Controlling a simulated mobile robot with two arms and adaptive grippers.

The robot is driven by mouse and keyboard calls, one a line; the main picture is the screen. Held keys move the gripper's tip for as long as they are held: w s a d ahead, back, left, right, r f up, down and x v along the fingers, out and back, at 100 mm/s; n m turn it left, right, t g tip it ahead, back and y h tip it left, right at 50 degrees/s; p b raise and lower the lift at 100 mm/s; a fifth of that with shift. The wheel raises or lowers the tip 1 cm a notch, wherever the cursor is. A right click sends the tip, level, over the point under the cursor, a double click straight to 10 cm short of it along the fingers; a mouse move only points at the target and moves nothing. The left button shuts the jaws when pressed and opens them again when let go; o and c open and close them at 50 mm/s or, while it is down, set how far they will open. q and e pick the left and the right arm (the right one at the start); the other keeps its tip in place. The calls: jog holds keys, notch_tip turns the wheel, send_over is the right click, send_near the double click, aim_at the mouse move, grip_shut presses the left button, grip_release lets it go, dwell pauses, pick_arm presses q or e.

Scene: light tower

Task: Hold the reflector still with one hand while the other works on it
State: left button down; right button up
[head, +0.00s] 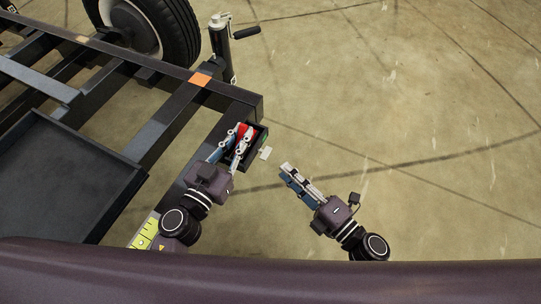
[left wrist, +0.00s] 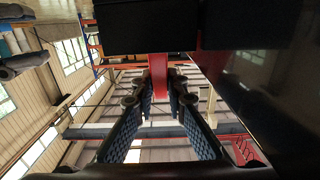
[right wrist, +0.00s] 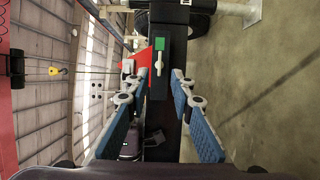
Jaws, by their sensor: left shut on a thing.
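The red reflector (head: 243,130) is at the end of the black trailer frame, beside a small dark box (head: 259,134). My left gripper (head: 243,136) is shut on it; in the left wrist view the red piece (left wrist: 158,77) shows between the fingertips. The fingers partly hide it in the head view. My right gripper (head: 285,169) is to the right of the box, apart from it. In the right wrist view its fingers (right wrist: 162,80) are spread and empty, facing the box's end with a green patch (right wrist: 160,44) and a pale tab (right wrist: 161,68). The red reflector edge (right wrist: 139,61) shows left of the box.
The black trailer frame (head: 185,115) fills the left side, with an orange marker (head: 200,79) on it. A wheel (head: 150,30) and a jack post with a crank (head: 221,50) stand behind. The concrete floor (head: 400,110) to the right is clear.

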aim_at(265, 153)
jog(key=x, duration=0.7)
jog(key=shift+a, duration=0.15)
jog(key=shift+w, duration=0.15)
jog(key=shift+c, duration=0.7)
grip_shut()
